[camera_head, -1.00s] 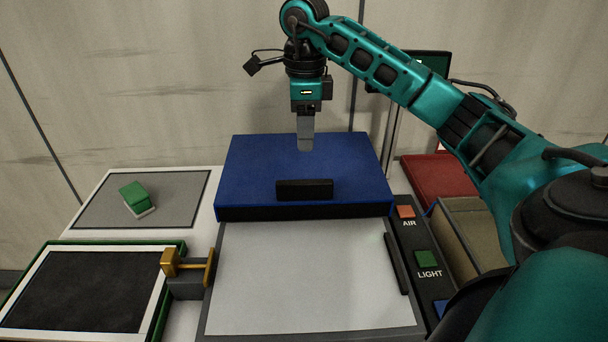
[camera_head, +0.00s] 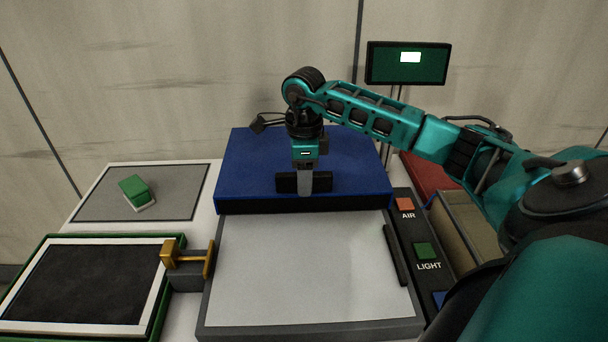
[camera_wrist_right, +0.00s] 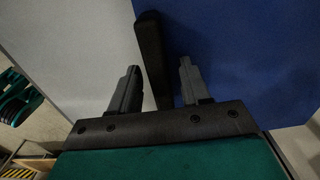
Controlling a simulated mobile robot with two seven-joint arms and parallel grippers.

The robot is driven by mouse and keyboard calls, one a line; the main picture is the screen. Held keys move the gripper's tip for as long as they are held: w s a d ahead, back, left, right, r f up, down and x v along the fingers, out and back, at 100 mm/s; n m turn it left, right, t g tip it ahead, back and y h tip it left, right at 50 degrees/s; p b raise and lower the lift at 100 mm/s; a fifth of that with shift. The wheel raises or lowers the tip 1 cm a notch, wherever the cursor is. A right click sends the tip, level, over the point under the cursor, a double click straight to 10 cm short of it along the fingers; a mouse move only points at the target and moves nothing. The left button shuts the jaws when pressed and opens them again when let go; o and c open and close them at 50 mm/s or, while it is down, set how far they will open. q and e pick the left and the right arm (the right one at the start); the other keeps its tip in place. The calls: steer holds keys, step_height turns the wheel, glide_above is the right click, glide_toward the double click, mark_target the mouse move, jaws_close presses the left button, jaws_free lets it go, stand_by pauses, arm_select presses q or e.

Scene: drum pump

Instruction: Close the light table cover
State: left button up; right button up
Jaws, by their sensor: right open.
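The blue light table cover (camera_head: 255,160) sits at the back of the light table, behind the bare white panel (camera_head: 300,270). A black bar handle (camera_head: 287,183) is on the cover near its front edge. My right gripper (camera_head: 306,190) is down at the handle, hiding its middle in the head view. In the right wrist view the open fingers (camera_wrist_right: 158,88) stand on either side of the black handle (camera_wrist_right: 152,55), with gaps visible. The blue cover (camera_wrist_right: 240,60) fills the right of that view. My left gripper is not in view.
A control strip with an orange AIR button (camera_head: 405,204) and a green LIGHT button (camera_head: 425,250) runs along the right. A brass clamp (camera_head: 185,258) and a green-framed dark screen (camera_head: 75,290) are at left. A green block (camera_head: 134,188) lies on a grey mat.

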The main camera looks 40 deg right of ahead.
steer(key=shift+c, duration=0.3)
jaws_close()
stand_by(0.3)
